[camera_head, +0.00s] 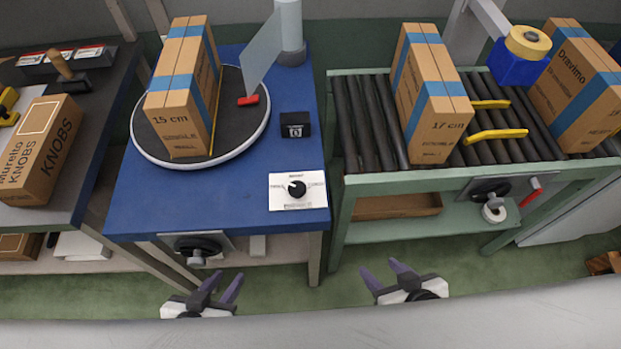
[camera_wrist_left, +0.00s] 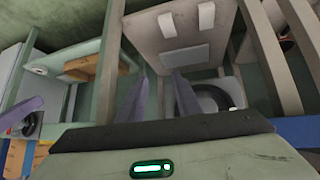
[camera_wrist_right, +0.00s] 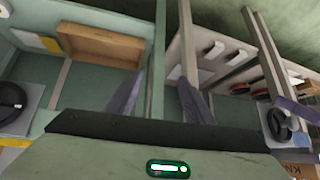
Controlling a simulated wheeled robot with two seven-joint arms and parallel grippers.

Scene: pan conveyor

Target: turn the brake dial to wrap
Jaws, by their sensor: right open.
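The brake dial (camera_head: 297,188) is a small black knob on a white printed plate (camera_head: 284,203) at the front right corner of the blue table. A light mark shows on the knob's upper left; the printed labels are too small to read surely. My left gripper (camera_head: 224,278) is open and empty, in front of the blue table and left of the dial. Its fingers (camera_wrist_left: 162,90) are apart in the left wrist view. Neither gripper touches the dial.
The blue table (camera_head: 150,212) carries a round turntable (camera_head: 256,130) with a tall carton (camera_head: 178,120) and a small black display (camera_head: 295,124). A black handwheel (camera_head: 198,247) sits below its front edge. The green roller conveyor (camera_head: 347,182) holds cartons on the right.

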